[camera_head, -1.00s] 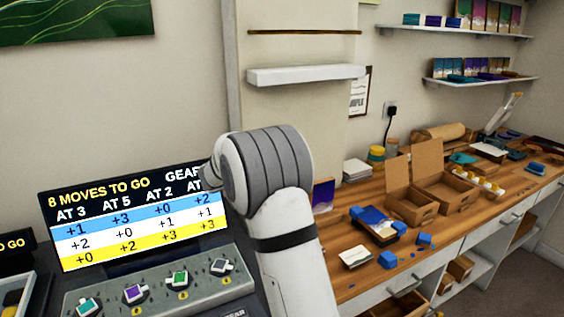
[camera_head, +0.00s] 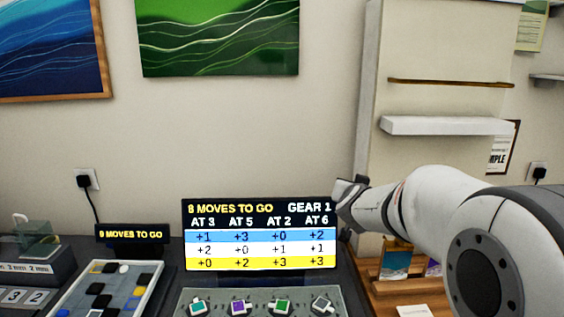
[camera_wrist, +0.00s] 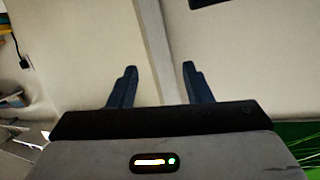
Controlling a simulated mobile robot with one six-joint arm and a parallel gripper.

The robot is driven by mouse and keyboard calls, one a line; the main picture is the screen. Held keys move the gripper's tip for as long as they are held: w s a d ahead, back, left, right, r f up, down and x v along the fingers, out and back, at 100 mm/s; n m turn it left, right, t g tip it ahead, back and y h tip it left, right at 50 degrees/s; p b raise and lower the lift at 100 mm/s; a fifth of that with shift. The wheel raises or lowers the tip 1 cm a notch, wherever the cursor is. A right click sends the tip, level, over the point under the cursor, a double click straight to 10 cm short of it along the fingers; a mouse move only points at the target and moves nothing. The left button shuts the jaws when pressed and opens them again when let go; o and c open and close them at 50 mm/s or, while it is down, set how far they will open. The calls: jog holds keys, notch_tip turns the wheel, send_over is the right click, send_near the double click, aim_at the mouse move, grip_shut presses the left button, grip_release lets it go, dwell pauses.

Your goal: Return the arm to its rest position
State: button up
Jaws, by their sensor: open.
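My arm (camera_head: 440,210) reaches in from the right of the head view, folded, with its dark end (camera_head: 347,203) beside the upper right corner of the display. In the wrist view my gripper (camera_wrist: 159,72) has its two dark fingers apart, with nothing between them but the pale wall and a vertical wall edge behind. The gripper touches nothing that I can see.
A lit display (camera_head: 260,235) reads 8 moves to go, above a panel with several coloured knobs (camera_head: 238,307). A tile board (camera_head: 110,290) lies left. A white wall shelf (camera_head: 445,125) and wooden bench (camera_head: 395,297) are right. Paintings (camera_head: 218,38) hang above.

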jog(key=s+a+f+n+g+y, duration=0.25)
jog(key=s+a+y, duration=0.2)
jog(key=s, duration=0.35)
jog(key=s+f+n+g+p, duration=0.1)
jog(key=s+f+g, duration=0.3)
jog(key=s, duration=0.9)
jog(key=s+f+n+g+p, duration=0.1)
jog(key=s+f+g, duration=0.4)
jog(key=s, duration=0.8)
jog(key=shift+s+h+p, duration=0.25)
jog(key=shift+h+p, duration=0.1)
jog(key=shift+d, duration=0.1)
jog(key=shift+c, duration=1)
